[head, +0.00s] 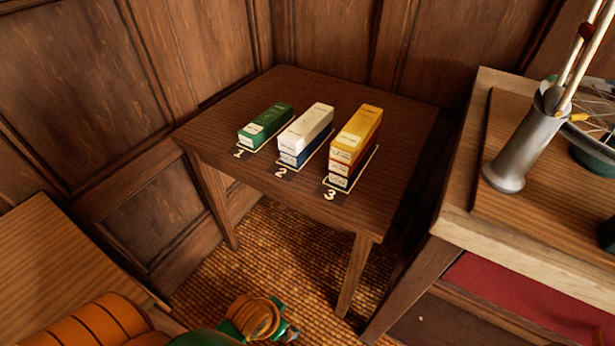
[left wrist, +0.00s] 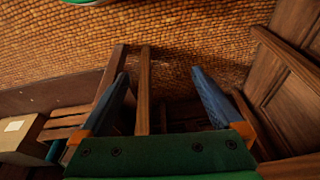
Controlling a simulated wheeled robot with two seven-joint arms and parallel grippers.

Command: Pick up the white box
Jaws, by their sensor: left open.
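The white box (head: 312,118) lies on top of a blue box (head: 302,152) at the place marked 2 on the small dark wooden table (head: 225,118). My left arm comes in at the bottom left of the head view, below and in front of the table. Its fingertips are not clear there. In the left wrist view my left gripper (left wrist: 158,88) has its two blue fingers wide apart with nothing between them. It is away from the white box, over the woven floor and wooden bars. My right gripper is in neither view.
A green box (head: 266,122) lies left of the white box at 1. A stack topped by a yellow box (head: 357,128) stands close to its right at 3. A desk with a metal holder (head: 515,155) of sticks is on the right. Panelled walls stand behind the table.

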